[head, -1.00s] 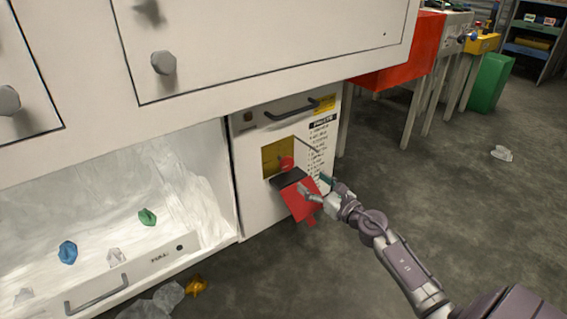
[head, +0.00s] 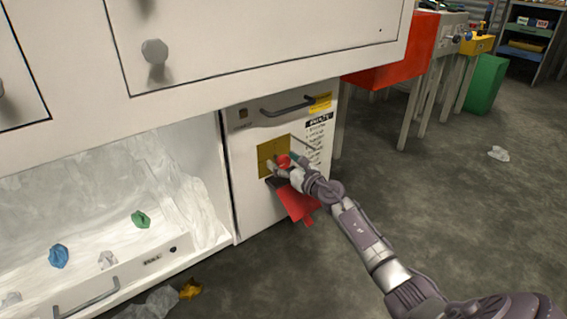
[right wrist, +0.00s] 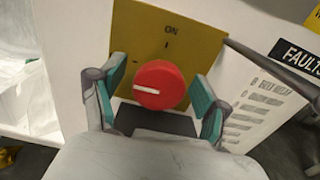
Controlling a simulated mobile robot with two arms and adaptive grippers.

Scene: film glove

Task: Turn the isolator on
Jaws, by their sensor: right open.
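The isolator is a round red knob (right wrist: 159,85) on a yellow plate (right wrist: 187,36) marked ON at the top. The white line on the knob lies about level, pointing to the left, not up at ON. In the head view the red knob (head: 283,161) sits on the yellow plate (head: 267,150) of the white cabinet panel. My right gripper (right wrist: 160,98) is open, with one teal-padded finger on each side of the knob. I cannot tell whether the pads touch it. In the head view my right gripper (head: 280,168) partly covers the plate. My left gripper is not in view.
A red tag (head: 296,203) hangs below the plate. A thin rod (right wrist: 270,68) sticks out at the plate's upper right, near a FAULTS list (right wrist: 300,60). A handle (head: 288,106) is above. An open bin (head: 150,262) with crumpled film stands left; floor at right is mostly clear.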

